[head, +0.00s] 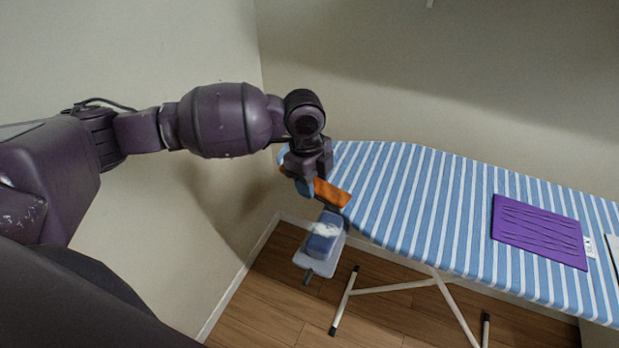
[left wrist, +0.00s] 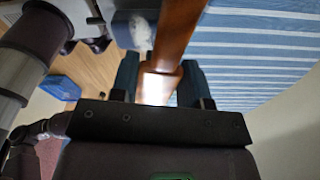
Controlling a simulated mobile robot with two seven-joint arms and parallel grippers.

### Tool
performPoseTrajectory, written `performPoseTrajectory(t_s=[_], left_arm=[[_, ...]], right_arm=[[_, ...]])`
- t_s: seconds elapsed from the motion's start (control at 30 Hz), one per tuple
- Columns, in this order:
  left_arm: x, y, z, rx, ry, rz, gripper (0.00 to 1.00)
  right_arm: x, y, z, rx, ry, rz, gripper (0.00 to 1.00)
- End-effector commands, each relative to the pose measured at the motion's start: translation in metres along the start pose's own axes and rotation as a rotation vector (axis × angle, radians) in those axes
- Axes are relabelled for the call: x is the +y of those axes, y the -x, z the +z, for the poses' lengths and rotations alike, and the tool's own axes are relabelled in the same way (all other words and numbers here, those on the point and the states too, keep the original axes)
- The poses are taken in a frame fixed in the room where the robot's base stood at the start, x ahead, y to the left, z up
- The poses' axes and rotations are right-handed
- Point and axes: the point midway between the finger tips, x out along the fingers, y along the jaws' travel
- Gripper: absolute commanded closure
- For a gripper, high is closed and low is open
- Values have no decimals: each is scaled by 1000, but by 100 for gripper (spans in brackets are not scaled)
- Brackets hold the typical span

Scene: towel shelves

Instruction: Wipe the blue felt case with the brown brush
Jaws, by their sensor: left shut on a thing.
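My left gripper (head: 318,186) is shut on the brown brush (head: 332,193), just beside the narrow left end of the ironing board. In the left wrist view the brush's brown wooden handle (left wrist: 180,30) runs up from between the fingers (left wrist: 158,85); its bristles cannot be made out. No clearly blue felt case shows on the board. A flat purple case (head: 540,231) with wavy lines and a white tag lies on the right part of the board, well away from the brush.
The ironing board (head: 420,190) has a blue and white striped cover, and its middle is clear. A blue and grey iron (head: 322,240) sits off its left end, just below the gripper. Walls stand behind and left. A blue thing (left wrist: 62,88) in the left wrist view is unclear.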

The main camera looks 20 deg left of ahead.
Motion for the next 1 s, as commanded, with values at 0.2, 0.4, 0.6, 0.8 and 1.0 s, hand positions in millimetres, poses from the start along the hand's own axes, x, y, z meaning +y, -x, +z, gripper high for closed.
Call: performPoseTrajectory(t_s=[0.2, 0.4, 0.6, 0.8, 1.0], left_arm=[[0, -2, 0, -5, -60, 8, 77], [0, -10, 1, -5, -60, 8, 77], [0, -27, 3, -4, -58, 11, 77], [0, -40, 6, -4, -57, 10, 77], [0, -54, 7, -4, -58, 10, 77]], right_arm=[[0, -1, 1, 0, 1, 0, 100], [0, -6, 9, 1, 1, 0, 100], [-2, -16, 24, -2, 2, -1, 100], [-4, -24, 37, -6, 3, -3, 100], [-6, -30, 54, -19, 3, -4, 100]])
